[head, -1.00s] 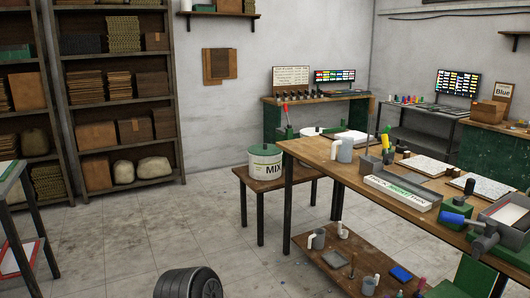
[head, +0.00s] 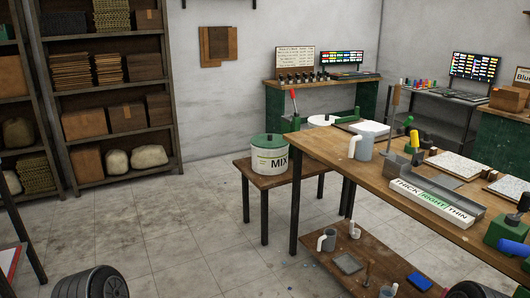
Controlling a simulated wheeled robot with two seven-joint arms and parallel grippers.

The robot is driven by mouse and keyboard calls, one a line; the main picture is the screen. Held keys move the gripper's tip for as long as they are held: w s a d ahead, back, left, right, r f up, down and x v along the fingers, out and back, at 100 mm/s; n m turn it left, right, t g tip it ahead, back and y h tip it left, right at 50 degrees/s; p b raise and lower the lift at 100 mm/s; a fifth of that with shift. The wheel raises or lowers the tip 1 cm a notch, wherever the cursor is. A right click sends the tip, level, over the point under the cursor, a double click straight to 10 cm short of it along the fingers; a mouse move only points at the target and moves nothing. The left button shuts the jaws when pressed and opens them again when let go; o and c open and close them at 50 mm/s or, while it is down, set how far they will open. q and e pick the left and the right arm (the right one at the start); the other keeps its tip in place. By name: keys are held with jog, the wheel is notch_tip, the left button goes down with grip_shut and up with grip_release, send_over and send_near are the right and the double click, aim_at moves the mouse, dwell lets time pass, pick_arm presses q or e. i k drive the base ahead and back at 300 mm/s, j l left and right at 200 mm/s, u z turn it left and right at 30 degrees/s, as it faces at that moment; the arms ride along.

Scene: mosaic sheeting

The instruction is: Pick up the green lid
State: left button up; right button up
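The green lid (head: 269,140) sits on top of a white bucket (head: 268,159) marked "MIX", with a green band around its upper part. The bucket stands on a small wooden stool-like table (head: 258,181) in the middle of the head view. The lid looks level and has a small dark knob on top. Neither of my grippers shows in the head view.
A long wooden workbench (head: 340,150) stands right of the bucket, with a grey jug (head: 362,146), a "THICK RIGHT THIN" gauge (head: 430,198) and tiles on it. A low shelf (head: 325,254) holds mugs. Shelving (head: 108,97) lines the back left. The floor (head: 185,235) before the bucket is clear.

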aim_at(265, 141)
jog(key=i+j+u, duration=0.1)
jog(key=i+u, duration=0.35)
jog(key=i, duration=1.4)
jog(key=i+j+z, duration=0.15)
jog(key=i+z, duration=0.35)
jog(key=i+j+z, duration=1.45)
jog(key=j+z, duration=0.45)
jog(key=j, duration=0.35)
jog(key=i+j, duration=0.05)
